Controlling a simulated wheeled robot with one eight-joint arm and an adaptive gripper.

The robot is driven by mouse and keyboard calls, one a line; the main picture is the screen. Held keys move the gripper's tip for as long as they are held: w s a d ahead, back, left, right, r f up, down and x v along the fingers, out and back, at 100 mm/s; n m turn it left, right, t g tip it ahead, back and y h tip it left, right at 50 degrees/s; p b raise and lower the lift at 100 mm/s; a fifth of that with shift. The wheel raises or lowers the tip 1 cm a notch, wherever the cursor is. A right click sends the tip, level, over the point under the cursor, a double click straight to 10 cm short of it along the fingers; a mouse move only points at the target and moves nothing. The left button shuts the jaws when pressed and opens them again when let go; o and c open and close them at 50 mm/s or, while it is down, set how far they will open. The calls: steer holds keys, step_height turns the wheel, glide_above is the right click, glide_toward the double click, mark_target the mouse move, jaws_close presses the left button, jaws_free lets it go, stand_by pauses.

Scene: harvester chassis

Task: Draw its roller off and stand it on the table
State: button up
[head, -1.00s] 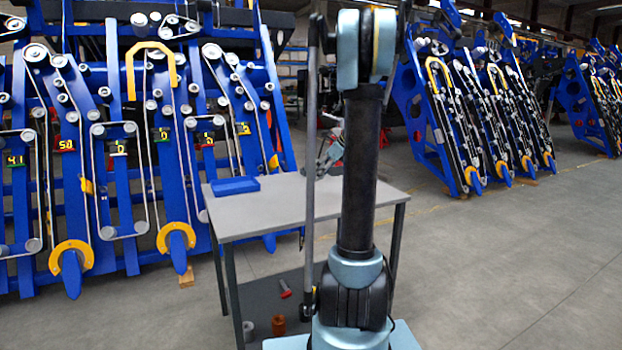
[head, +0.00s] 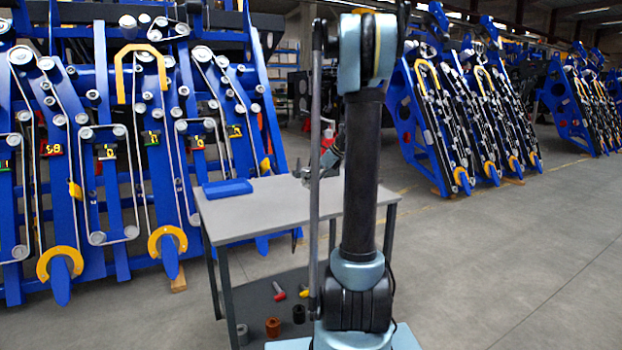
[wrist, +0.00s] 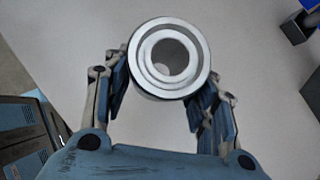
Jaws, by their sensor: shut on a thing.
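The roller (wrist: 168,58) is a pale metal ring with a hollow centre. In the wrist view it sits between the two fingers of my gripper (wrist: 167,90), which is shut on it, its round end facing the camera. The grey tabletop lies behind it. In the head view my gripper (head: 302,173) shows small above the back part of the table (head: 245,215), left of my arm column. The roller is too small and partly hidden there to make out clearly. I cannot tell the gap between roller and tabletop.
A blue tray (head: 228,188) lies at the table's back left; the tabletop in front is bare. The lower shelf holds a red-handled tool (head: 279,291), a brown cylinder (head: 273,327) and a black one (head: 299,314). Blue harvester frames (head: 130,170) stand behind to the left.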

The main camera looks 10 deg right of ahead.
steer(key=shift+f, duration=2.8)
steer(key=o, duration=1.6)
steer(key=shift+d, duration=0.1)
steer(key=v, duration=1.2)
steer(key=shift+f, duration=0.1)
